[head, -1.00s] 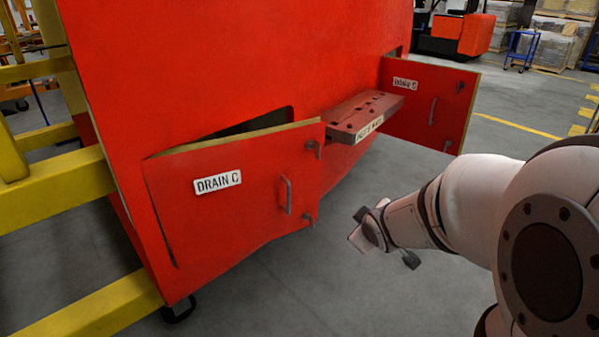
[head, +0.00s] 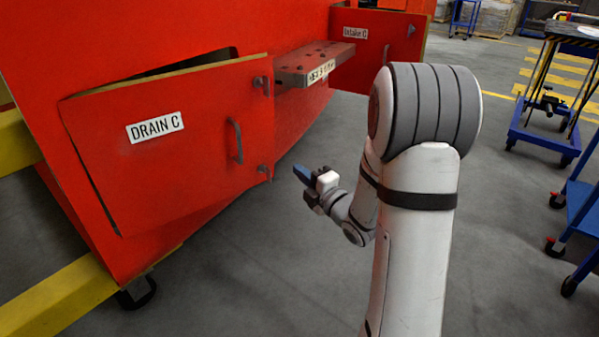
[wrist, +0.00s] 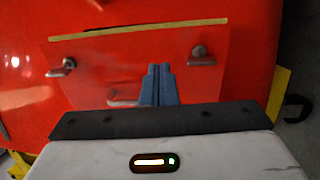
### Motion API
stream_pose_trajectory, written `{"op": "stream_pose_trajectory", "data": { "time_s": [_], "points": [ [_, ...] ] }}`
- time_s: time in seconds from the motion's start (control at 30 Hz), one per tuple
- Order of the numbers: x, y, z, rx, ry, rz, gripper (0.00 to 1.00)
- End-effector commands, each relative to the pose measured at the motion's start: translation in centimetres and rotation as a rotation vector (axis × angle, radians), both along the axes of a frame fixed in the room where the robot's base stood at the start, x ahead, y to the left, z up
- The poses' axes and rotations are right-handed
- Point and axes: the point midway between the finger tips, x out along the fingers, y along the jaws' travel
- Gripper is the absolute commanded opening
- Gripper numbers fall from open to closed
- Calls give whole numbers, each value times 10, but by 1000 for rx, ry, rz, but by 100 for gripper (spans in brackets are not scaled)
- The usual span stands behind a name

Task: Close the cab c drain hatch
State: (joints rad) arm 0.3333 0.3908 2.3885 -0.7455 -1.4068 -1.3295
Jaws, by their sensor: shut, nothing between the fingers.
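The red drain hatch (head: 185,165), labelled DRAIN C, stands partly open on the red nosecone in the head view. Its top edge sits out from the dark opening (head: 190,66) behind it. A grey handle (head: 235,141) and two latches are near its right edge. In the wrist view the hatch (wrist: 215,85) fills the middle, with its pale edge along the top. My gripper (head: 300,174) is to the right of the hatch in the head view, apart from it. Its blue fingers (wrist: 158,82) are together and empty in the wrist view, in front of the hatch and its handle.
A second red hatch (head: 375,50) labelled Intake C stands open farther back. Yellow stand beams (head: 70,295) are at lower left. Blue carts (head: 545,130) stand at right. The grey floor before the nosecone is clear.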

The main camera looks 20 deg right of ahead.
Motion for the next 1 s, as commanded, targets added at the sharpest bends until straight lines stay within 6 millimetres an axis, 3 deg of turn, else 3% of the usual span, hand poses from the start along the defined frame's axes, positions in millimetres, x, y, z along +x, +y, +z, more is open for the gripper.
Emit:
{"op": "stream_pose_trajectory", "data": {
  "time_s": [0.3,0.5,0.7,1.0],
  "points": [
    [63,28,6,1,-1,2,0],
    [92,39,9,1,0,0,0],
    [104,43,11,3,2,-3,0],
    [105,43,12,2,3,-4,0]
  ]
}}
